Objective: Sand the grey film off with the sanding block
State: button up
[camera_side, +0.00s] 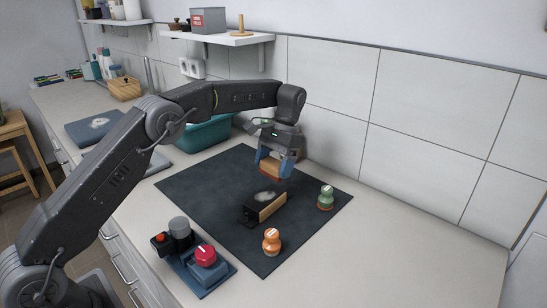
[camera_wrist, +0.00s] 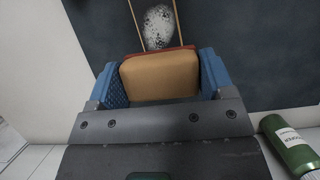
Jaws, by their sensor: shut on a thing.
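My gripper (camera_side: 273,164) is shut on the sanding block (camera_side: 271,170), a tan block with a reddish-brown edge. In the wrist view the block (camera_wrist: 160,75) sits between two blue fingers. The grey film (camera_side: 267,196) is a pale speckled patch on top of a dark workpiece with a wooden side (camera_side: 272,207), which lies on the dark mat. In the wrist view the film (camera_wrist: 158,27) shows just beyond the block, between two thin wooden strips. In the side view the block hangs behind and above the workpiece and looks apart from it.
An orange bottle (camera_side: 271,243) and a green bottle (camera_side: 325,198) stand on the dark mat (camera_side: 205,190). A teal basin (camera_side: 206,134) is behind my arm. The tiled wall rises behind the mat.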

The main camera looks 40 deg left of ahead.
aim_at(274, 190)
notch_tip(274, 190, down, 5)
jog(key=shift+f, duration=0.15)
jog(key=shift+s+d+f, duration=0.1)
jog(key=shift+s+f, duration=0.05)
jog(key=shift+s, duration=0.55)
jog(key=shift+c, duration=0.3)
jog(key=shift+s+d, duration=0.15)
jog(key=shift+s, duration=2.15)
jog(key=shift+w+a, duration=0.15)
jog(key=shift+w, duration=1.4)
jog(key=shift+w+a, duration=0.1)
jog(key=shift+w, duration=1.45)
jog(key=shift+s+r, duration=0.1)
jog(key=shift+r, duration=4.1)
